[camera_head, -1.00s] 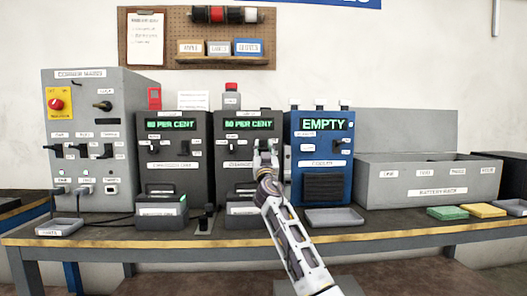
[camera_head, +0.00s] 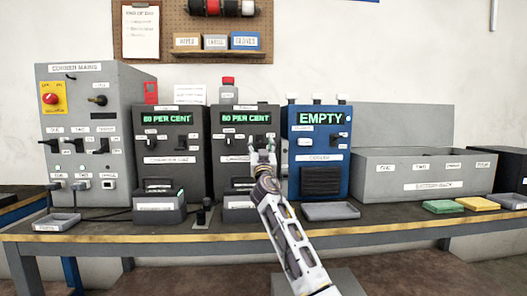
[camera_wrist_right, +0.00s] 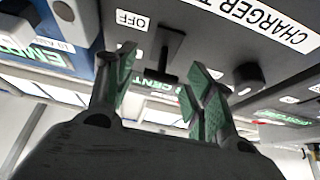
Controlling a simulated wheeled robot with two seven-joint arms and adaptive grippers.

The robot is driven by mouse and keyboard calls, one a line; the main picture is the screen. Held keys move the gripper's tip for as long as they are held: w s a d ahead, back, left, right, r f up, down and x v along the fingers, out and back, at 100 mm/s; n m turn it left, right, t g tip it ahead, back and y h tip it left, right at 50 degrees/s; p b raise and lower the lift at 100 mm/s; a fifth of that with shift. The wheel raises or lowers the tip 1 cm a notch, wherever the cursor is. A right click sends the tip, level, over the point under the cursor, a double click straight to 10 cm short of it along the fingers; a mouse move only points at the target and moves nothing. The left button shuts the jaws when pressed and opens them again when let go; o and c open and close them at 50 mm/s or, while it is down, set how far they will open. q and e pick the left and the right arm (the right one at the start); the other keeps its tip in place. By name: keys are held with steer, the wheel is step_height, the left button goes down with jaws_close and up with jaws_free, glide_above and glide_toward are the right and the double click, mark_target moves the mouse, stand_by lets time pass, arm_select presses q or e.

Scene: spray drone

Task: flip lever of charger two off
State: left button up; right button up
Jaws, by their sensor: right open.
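Charger two (camera_head: 231,146) is the dark box in the middle of the bench, with a green "80 PER CENT" display. My right gripper (camera_head: 263,151) is at the right part of its front panel and largely covers the lever in the head view. In the right wrist view, the black T-shaped lever (camera_wrist_right: 165,58) stands out from the panel beside an "OFF" label (camera_wrist_right: 131,20) and part of a charger name label. The open fingers of my right gripper (camera_wrist_right: 158,75) are on either side of the lever's end; contact cannot be told. My left gripper is not in view.
A similar charger (camera_head: 171,172) stands to the left, and the blue "EMPTY" unit (camera_head: 319,150) stands close on the right. A dark round knob (camera_wrist_right: 248,78) is near one finger in the wrist view. A grey tray (camera_head: 331,211) lies in front on the bench.

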steer(key=s, duration=1.2)
stand_by(0.6)
stand_by(0.4)
